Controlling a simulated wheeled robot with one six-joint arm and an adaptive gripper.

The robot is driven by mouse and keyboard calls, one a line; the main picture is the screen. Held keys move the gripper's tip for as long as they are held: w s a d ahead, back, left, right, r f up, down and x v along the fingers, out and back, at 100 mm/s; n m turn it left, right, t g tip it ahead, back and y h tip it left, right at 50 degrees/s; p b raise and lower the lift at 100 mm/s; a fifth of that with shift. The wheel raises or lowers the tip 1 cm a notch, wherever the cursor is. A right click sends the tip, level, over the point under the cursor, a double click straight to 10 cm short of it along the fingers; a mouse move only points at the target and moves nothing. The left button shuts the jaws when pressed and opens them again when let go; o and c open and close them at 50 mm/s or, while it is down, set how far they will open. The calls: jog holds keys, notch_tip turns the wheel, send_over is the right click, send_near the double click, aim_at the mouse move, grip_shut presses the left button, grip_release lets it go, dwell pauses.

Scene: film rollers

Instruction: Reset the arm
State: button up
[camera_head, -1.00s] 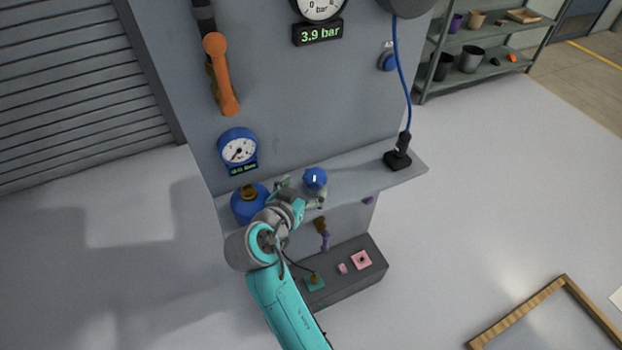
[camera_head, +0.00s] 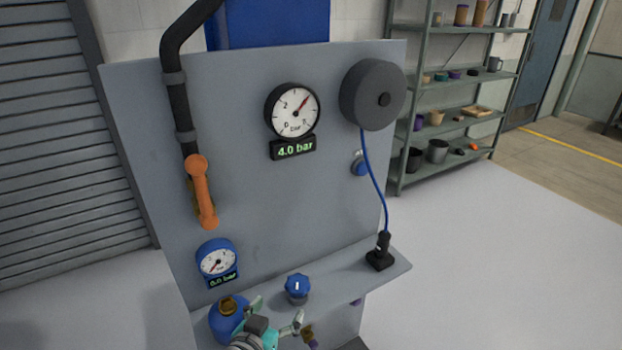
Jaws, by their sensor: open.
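My gripper (camera_head: 277,318) is at the bottom of the view, in front of the panel's shelf. Its two fingers are spread apart with nothing visible between them. Just beyond the fingers a blue knob (camera_head: 297,285) with a white mark stands on the shelf. A blue bottle (camera_head: 228,318) with a brass top is close on the left, partly hidden by my gripper. Most of my arm is below the picture's edge.
The grey panel (camera_head: 250,200) carries an orange lever (camera_head: 202,195), a gauge reading 4.0 bar (camera_head: 292,112), a blue gauge (camera_head: 218,263) and a hose reel (camera_head: 373,95). Its blue hose runs to a black fitting (camera_head: 381,253) on the shelf (camera_head: 345,270). Open floor lies right.

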jog(key=s+d+f+n+y, duration=0.2)
jog(key=s+d+f+n, duration=0.1)
jog(key=s+d+f, duration=0.55)
jog(key=s+d+f+n+y, duration=0.2)
jog(key=s+d+f, duration=0.4)
jog(key=d+f, duration=0.4)
jog(key=s+d+r, duration=0.3)
jog(key=s+r, duration=0.1)
jog(key=s, duration=0.4)
jog(key=s+d+r+m+t, duration=0.1)
jog(key=s+d+r, duration=0.3)
jog(key=s, duration=0.4)
jog(key=s+d+r+m, duration=0.1)
jog(key=s+d+r, duration=0.2)
jog(key=s, duration=0.5)
jog(key=shift+d+r+t+h, duration=0.3)
jog(key=shift+r+t+h, duration=0.1)
jog(key=shift+r, duration=0.3)
